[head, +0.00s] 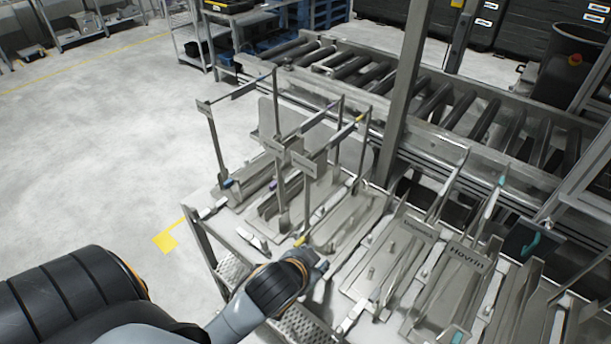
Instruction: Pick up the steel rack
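Several steel racks stand side by side on a metal table (232,248). Some are tall frames with upright posts and label plates, such as the steel rack (305,165) left of centre. Another rack (450,275) at the right bears the label "Hovrin". I cannot tell which one the task means. My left arm comes in from the lower left and ends at the table's front edge. My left gripper (318,263) is small and mostly hidden behind my wrist, close to the front of the tall racks; its fingers are not clear. My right gripper is not in view.
A roller conveyor (435,105) runs behind the table, with a grey post (403,95) in front of it. A perforated step (300,328) lies below the table's front. A dark bin (568,65) stands at the back right. The floor at the left is clear.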

